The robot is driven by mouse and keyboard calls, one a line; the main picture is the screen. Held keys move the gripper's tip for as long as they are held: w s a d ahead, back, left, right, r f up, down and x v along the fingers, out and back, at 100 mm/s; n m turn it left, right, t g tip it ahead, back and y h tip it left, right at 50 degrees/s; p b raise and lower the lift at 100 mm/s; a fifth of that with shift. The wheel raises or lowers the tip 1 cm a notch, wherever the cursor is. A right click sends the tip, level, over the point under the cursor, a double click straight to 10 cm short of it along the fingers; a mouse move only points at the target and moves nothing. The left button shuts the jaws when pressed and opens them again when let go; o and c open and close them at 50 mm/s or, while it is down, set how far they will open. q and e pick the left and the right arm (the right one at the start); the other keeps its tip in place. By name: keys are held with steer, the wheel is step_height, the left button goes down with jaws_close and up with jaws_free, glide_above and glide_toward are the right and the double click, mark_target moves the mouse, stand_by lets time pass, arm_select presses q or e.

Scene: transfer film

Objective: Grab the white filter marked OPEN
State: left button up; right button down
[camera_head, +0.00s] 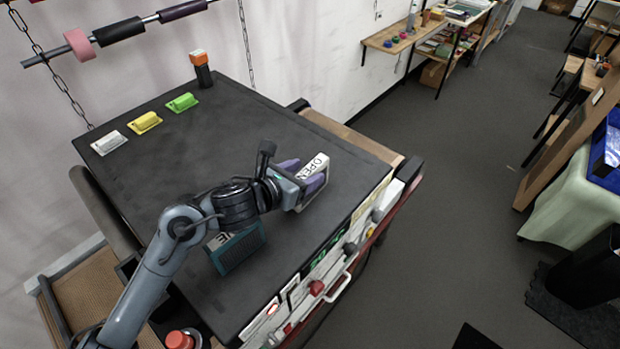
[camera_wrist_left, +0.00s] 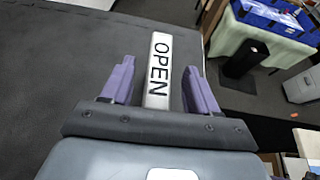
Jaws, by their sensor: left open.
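The white filter marked OPEN (camera_head: 316,168) stands on the dark tabletop (camera_head: 165,215) near its right side. In the left wrist view the filter (camera_wrist_left: 158,68) shows as a narrow white bar with black letters. My left gripper (camera_head: 302,173) is at the filter, with its two purple fingers apart. In the left wrist view the fingers of my left gripper (camera_wrist_left: 157,85) are on either side of the filter, with a gap on each side. The filter's lower part is hidden behind the gripper. My right gripper is not in view.
A teal filter-like block (camera_head: 238,250) with a white label stands below my left arm, partly hidden. White (camera_head: 109,143), yellow (camera_head: 145,122) and green (camera_head: 182,102) pieces lie along the far left edge. An orange-topped black object (camera_head: 201,70) stands at the back corner.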

arm_select(q)
steer(key=shift+w+d+f, duration=0.3)
steer(key=shift+w+d, duration=0.05)
steer(key=shift+w, duration=0.15)
jaws_close()
steer(key=shift+r, duration=0.15)
